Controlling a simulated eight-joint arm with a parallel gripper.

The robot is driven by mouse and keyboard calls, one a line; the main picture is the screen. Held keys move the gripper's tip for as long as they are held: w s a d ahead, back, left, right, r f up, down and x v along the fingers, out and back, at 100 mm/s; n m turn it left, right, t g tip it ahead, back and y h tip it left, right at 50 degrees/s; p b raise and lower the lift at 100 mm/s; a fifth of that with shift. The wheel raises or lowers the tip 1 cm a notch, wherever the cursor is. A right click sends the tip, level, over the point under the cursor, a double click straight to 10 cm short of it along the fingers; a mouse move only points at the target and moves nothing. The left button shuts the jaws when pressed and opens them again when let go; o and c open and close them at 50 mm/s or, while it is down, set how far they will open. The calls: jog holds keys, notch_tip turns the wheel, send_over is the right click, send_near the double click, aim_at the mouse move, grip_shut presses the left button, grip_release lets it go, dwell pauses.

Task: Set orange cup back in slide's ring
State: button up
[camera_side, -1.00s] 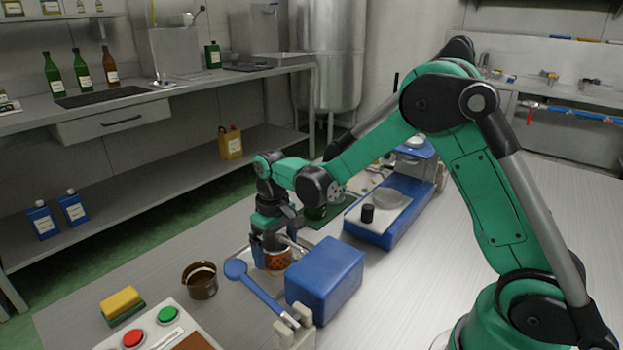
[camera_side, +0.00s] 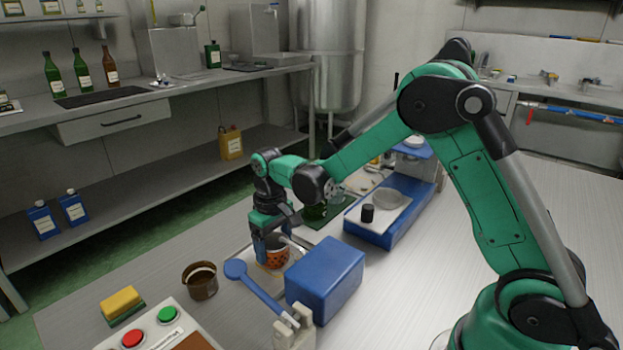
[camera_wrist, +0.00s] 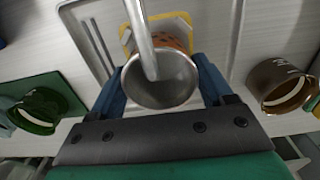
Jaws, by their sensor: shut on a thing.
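The orange cup (camera_side: 277,257) has dark spots on its side and stands between my gripper's fingers. In the wrist view its round grey metal mouth faces the camera, and its orange side (camera_wrist: 174,41) shows beyond the rim. My gripper (camera_side: 271,246) is shut on the cup; its blue fingers press on both sides in the wrist view (camera_wrist: 160,88). A yellow ring (camera_wrist: 127,40) surrounds the cup's lower end in that view. I cannot tell whether the cup is seated in it or just above. A grey metal tube (camera_wrist: 142,30) crosses over the cup's mouth.
A blue box (camera_side: 325,278) stands close to the right of the cup, with a blue spoon-shaped lever (camera_side: 258,288) in front. A brown pot (camera_side: 200,281) is to the left. A green mug (camera_wrist: 38,110) and a blue scale-like device (camera_side: 391,213) stand behind.

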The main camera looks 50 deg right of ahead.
jog(key=shift+w, duration=1.45)
notch_tip(320, 180, up, 6)
jog(key=shift+r, duration=0.25)
jog(key=shift+s+d+r+m, duration=0.35)
jog(key=shift+s+d, duration=1.85)
jog(key=shift+d, duration=1.95)
jog(key=shift+s+d+r+m, duration=0.3)
jog(key=shift+s+d, duration=1.9)
jog(key=shift+d, duration=2)
jog(key=shift+s+d+r+m, duration=0.35)
jog(key=shift+s+d, duration=1.85)
jog(key=shift+d, duration=1.95)
jog(key=shift+f, duration=0.15)
jog(key=shift+f, duration=0.15)
